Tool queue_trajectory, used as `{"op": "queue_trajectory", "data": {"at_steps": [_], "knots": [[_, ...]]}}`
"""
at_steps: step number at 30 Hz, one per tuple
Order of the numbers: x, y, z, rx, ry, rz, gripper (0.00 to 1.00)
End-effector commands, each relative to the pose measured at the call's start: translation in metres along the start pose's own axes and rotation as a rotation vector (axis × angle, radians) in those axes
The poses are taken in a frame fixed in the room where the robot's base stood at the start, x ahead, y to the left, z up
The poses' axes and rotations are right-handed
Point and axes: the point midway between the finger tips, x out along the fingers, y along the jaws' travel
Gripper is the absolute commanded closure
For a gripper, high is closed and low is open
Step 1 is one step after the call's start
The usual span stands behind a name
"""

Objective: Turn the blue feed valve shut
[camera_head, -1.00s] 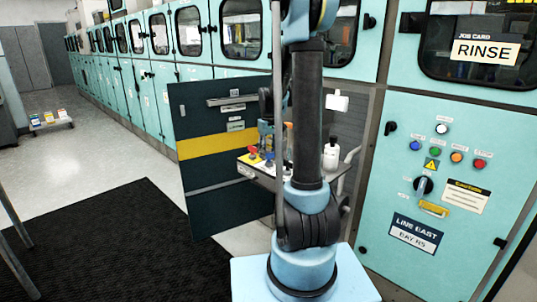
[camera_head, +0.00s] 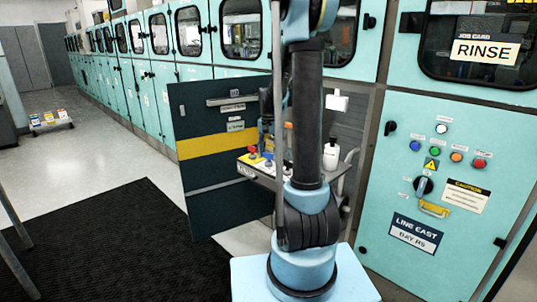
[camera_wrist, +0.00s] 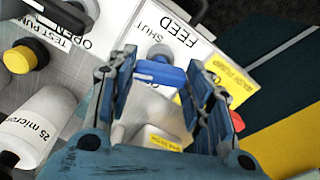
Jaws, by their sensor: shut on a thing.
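The blue feed valve handle (camera_wrist: 158,73) shows between my gripper's fingers (camera_wrist: 161,75) in the wrist view. It lies crosswise beside a grey round fitting, below a white label (camera_wrist: 172,32) reading FEED and SHUT. I cannot tell from the picture how far the handle is turned. In the head view my arm hides most of the gripper and the blue handle.
A yellow knob (camera_wrist: 20,58) and a white 25 micron bottle (camera_wrist: 40,125) stand left of my gripper. A dark open door (camera_head: 215,150) is left of the shelf (camera_head: 262,178). A white bottle (camera_head: 331,155) stands right of my arm.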

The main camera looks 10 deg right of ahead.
Motion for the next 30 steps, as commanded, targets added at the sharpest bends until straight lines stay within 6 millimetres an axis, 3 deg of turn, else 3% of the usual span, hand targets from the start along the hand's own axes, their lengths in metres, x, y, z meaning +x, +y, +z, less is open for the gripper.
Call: {"op": "queue_trajectory", "data": {"at_steps": [15, 30], "knots": [[-0.0001, -0.0013, 0.0001, 0.333, -0.001, -0.002, 0.77], [-0.0002, -0.0018, 0.0000, 0.394, -0.001, -0.003, 0.77]]}}
